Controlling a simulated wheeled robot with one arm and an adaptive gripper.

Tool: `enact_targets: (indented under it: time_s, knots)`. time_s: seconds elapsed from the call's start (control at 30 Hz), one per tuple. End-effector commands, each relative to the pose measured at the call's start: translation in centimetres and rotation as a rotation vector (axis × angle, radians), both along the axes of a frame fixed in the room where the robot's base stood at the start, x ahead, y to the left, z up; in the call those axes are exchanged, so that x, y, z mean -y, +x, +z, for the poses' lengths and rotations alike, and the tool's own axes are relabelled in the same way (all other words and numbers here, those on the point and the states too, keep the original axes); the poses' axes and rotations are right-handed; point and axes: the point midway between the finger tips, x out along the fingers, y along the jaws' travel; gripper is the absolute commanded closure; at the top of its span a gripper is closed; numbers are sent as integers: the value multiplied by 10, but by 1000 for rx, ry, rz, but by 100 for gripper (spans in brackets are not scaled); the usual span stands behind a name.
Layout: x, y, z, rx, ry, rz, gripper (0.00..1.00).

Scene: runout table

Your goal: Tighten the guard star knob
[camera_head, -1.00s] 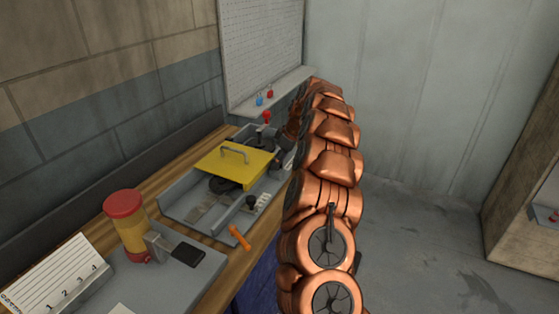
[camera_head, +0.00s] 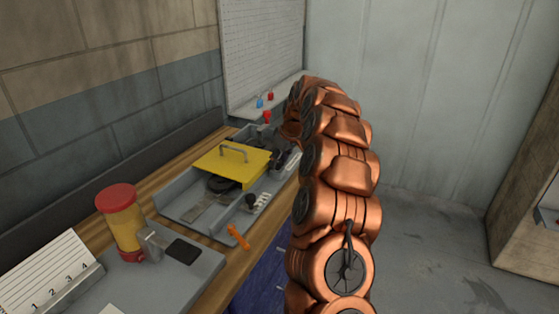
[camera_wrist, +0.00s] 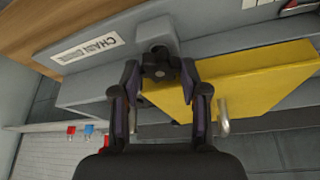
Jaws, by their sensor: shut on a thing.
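The black star knob (camera_wrist: 158,68) sits on a grey post in the upper middle of the wrist view. My gripper (camera_wrist: 160,85) has its two fingers on either side of the knob and is shut on it. The yellow guard (camera_wrist: 265,80) with its metal handle (camera_wrist: 223,115) lies beside the knob in the wrist view. In the head view the yellow guard (camera_head: 232,164) covers part of the grey machine tray (camera_head: 175,205). My arm hides most of the gripper and the knob there.
A red-capped yellow container (camera_head: 122,222) and a numbered card holder (camera_head: 45,275) stand at the near left. An orange-handled tool (camera_head: 238,237) and a small black knob (camera_head: 251,201) lie at the tray's front. A shelf with small red and blue items (camera_head: 265,99) is behind.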

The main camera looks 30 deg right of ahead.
Motion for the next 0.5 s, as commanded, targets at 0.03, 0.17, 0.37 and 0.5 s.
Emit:
enact_targets:
  time_s: [0.03,0.17,0.37,0.5]
  knots:
    - [0,0,0,-1,0,0,91]
    - [0,0,0,-1,0,0,44]
    - [0,0,0,0,1,1,31]
    - [-1,0,1,1,0,2,31]
